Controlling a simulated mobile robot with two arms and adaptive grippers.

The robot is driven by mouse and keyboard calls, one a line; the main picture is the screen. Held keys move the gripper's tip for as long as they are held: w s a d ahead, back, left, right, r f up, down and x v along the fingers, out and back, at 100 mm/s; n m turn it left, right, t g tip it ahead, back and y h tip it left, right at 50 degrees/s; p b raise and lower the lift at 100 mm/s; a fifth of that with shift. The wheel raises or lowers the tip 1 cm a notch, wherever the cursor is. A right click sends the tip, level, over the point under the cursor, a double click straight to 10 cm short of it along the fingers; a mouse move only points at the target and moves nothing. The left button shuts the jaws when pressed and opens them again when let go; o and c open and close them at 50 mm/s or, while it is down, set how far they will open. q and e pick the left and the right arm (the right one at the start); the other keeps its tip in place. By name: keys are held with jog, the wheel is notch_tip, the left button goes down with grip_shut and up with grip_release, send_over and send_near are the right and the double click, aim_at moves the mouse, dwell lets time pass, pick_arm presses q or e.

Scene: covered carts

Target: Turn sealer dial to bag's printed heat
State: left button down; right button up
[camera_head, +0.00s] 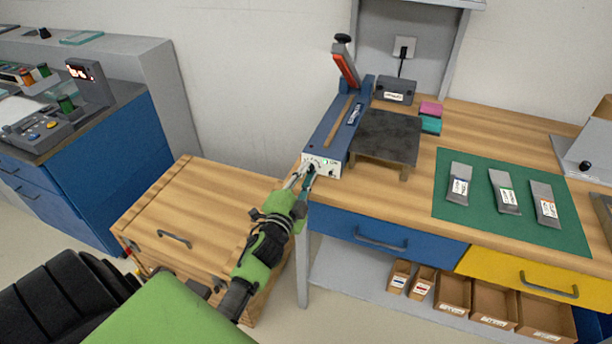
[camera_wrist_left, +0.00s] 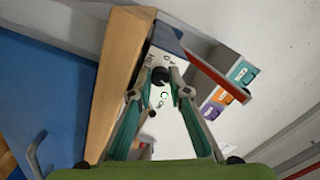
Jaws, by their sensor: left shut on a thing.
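The blue heat sealer (camera_head: 328,128) stands on the bench, its red-and-black lever raised. Its white front panel (camera_head: 331,167) faces me. My left gripper (camera_head: 306,174) is at that panel, shut on the black dial (camera_wrist_left: 160,76), which shows between the fingertips in the left wrist view. The dial's setting is too small to read. Three grey bags, left (camera_head: 462,171), middle (camera_head: 500,181) and right (camera_head: 537,188), lie on a green mat (camera_head: 455,211). Their label print is not legible here. My right gripper is not in view.
A dark plate on a stand (camera_head: 388,135) is right of the sealer, with pink and teal pads (camera_head: 431,125) behind it. A wooden-topped cabinet (camera_head: 190,205) stands left of the bench. Cardboard boxes (camera_head: 453,290) sit on the shelf below.

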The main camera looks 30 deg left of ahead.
pick_arm(q)
jog(key=m, duration=0.4)
jog(key=shift+m, duration=0.3)
jog(key=shift+m+b, duration=0.45)
jog(key=shift+m, duration=1.45)
jog(key=c, duration=2.2)
grip_release()
jog(key=v, duration=1.2)
jog(key=shift+d, duration=0.1)
